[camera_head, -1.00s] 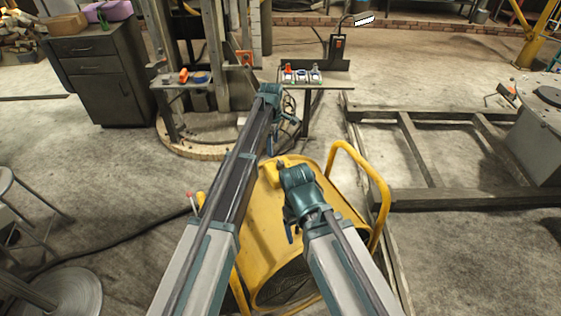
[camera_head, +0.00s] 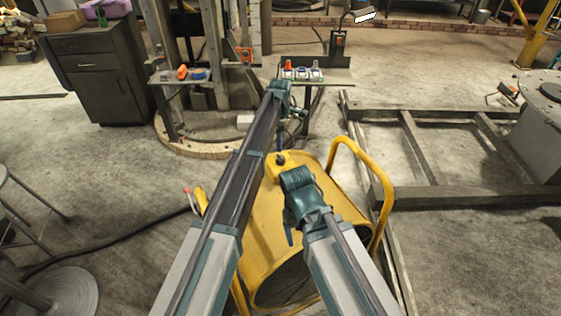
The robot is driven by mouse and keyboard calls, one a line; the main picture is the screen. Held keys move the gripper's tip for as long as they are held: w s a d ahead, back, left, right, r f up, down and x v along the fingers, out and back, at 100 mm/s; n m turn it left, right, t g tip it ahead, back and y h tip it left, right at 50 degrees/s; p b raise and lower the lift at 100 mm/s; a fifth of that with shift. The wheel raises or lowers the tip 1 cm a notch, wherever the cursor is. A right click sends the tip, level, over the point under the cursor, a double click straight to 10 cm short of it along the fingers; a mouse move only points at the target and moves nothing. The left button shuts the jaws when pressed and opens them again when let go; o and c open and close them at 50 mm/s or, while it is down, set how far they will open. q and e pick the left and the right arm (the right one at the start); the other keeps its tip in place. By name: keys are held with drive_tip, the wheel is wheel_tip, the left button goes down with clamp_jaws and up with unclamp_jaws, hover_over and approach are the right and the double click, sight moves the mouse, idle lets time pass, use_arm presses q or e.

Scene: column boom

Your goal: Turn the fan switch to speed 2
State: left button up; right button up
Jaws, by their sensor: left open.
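The yellow drum fan (camera_head: 300,217) stands on the floor in front of me, with its tubular handle on the right. A small yellow switch box with a dark round knob (camera_head: 281,160) sits at its top far edge. The knob's setting is too small to read. My left arm reaches over the fan's left side. My left gripper (camera_head: 291,132) hangs open and empty just beyond the knob, apart from it as far as I can see. My right wrist is over the fan's middle, nearer to me; its fingers are hidden or too dark to make out.
A narrow bench (camera_head: 323,82) with small coloured items stands behind the fan. A dark metal frame (camera_head: 430,197) lies on the floor at right. A dark cabinet (camera_head: 100,75) stands at back left, and a stool (camera_head: 35,215) at left. A black cable crosses the floor at left.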

sight(280, 156)
use_arm(q)
drive_tip(key=f+b, duration=0.2)
drive_tip(key=f, duration=0.1)
drive_tip(key=f+b, duration=0.6)
drive_tip(key=shift+w+f, duration=0.15)
drive_tip(key=shift+w, duration=0.1)
clamp_jaws()
